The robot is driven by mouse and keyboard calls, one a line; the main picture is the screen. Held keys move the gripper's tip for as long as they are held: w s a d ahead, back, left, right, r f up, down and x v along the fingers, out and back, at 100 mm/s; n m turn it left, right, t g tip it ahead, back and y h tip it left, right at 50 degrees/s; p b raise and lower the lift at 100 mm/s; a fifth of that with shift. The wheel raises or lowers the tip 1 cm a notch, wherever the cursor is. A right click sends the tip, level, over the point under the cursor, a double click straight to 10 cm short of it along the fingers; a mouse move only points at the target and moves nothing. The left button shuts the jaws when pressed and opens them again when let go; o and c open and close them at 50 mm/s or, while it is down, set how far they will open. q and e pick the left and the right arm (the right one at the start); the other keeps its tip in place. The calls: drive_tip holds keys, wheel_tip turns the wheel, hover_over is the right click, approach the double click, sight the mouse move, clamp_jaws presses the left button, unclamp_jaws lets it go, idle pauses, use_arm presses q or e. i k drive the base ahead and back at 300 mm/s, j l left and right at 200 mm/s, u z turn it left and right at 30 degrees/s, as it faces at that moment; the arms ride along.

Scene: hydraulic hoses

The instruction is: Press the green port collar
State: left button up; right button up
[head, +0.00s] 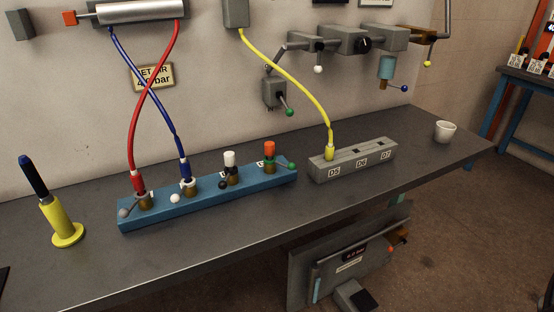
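A blue manifold block (215,205) lies on the bench with a row of brass-coloured ports. At its right end a port (270,165) carries an orange-red cap (269,148), and a green ball knob (292,166) sticks out beside it. Neither gripper is in view.
A grey block (350,169) marked D5, D6, D7 holds a yellow hose (295,80). A yellow stand (62,220) with a dark-blue handle is at left, a white cup (445,131) at right. Wall valves hang above. The bench front (200,250) is clear.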

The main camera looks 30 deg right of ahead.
sight(292, 165)
drive_tip(key=l+z, duration=0.25)
drive_tip(key=l, duration=0.25)
drive_tip(key=l+z, duration=0.25)
drive_tip(key=l, duration=0.25)
drive_tip(key=i+l+z, duration=0.2)
drive_tip(key=l, duration=0.3)
